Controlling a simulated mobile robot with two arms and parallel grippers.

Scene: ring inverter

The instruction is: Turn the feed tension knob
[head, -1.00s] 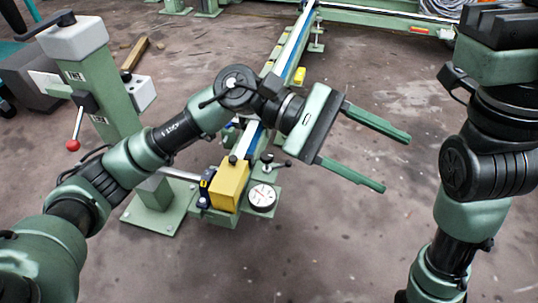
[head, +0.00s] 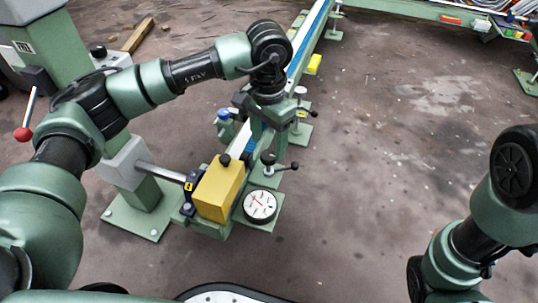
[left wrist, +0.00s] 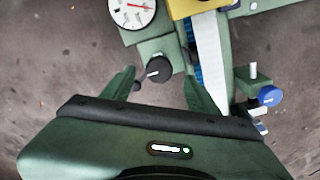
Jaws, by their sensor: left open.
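A black knob (head: 268,158) with a short side lever stands on the green machine bed, behind a white round dial (head: 261,206) and beside a yellow block (head: 219,190). The frames do not show by label which knob is the feed tension knob. In the left wrist view the black knob (left wrist: 158,68) has a white mark and lies between and just beyond the fingertips of my left gripper (left wrist: 160,86). The gripper is open and empty, apart from the knob as far as I can tell. In the head view its fingers are mostly hidden. My right gripper is out of view.
A blue knob (left wrist: 270,96) sits on the other side of the rail; it also shows in the head view (head: 223,115). A red-balled lever (head: 23,133) stands at the left by a green post.

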